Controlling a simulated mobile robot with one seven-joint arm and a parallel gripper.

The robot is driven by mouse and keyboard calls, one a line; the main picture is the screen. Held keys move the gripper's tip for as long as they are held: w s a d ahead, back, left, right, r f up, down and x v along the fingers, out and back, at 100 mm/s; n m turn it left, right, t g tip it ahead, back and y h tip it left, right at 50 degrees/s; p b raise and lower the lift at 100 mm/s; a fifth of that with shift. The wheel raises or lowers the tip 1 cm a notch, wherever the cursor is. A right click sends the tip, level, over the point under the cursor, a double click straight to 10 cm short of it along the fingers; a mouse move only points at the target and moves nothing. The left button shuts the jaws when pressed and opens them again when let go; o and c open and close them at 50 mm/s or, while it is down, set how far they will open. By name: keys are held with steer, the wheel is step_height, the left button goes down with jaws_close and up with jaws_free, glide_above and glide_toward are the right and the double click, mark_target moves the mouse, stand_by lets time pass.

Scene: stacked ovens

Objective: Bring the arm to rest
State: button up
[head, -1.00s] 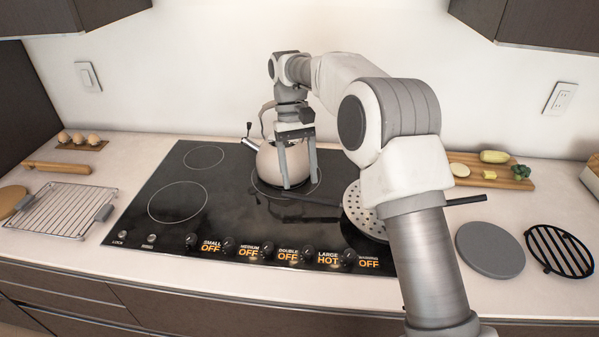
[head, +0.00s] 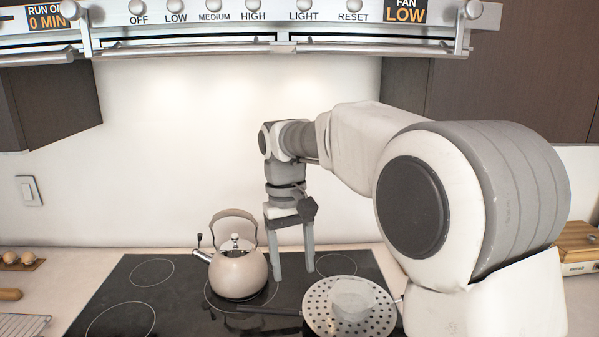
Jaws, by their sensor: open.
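My gripper (head: 294,277) points down with its two fingers apart and nothing between them. It hangs just right of the beige kettle (head: 237,273), over the back part of the black cooktop (head: 172,302). The kettle stands upright on a burner, with its handle up and its spout to the left. The fingers look clear of the kettle, though a small gap is hard to judge. My arm reaches in from the right and hides part of the counter.
A pan with a perforated lid (head: 350,305) sits on the cooktop's front right, its handle pointing left. A range hood (head: 280,30) with knobs spans the top. Eggs on a board (head: 20,260) and a wire rack (head: 22,325) lie at the left. A wooden box (head: 577,245) is at the right.

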steer(key=s+d+r+m+t, duration=0.25)
steer(key=s+d+r, duration=0.25)
steer(key=s+d, duration=0.45)
steer(key=s+d+f+t, duration=0.2)
steer(key=s+d, duration=0.1)
steer(key=s, duration=0.2)
steer(key=s+d+f+m+t, duration=0.1)
steer(key=s+d+f+t, duration=0.1)
steer(key=s, duration=0.4)
steer(key=shift+s+d+f+y, duration=0.25)
steer(key=shift+s+d+y, duration=0.05)
steer(key=shift+d+y, duration=0.1)
steer(key=shift+m, duration=0.25)
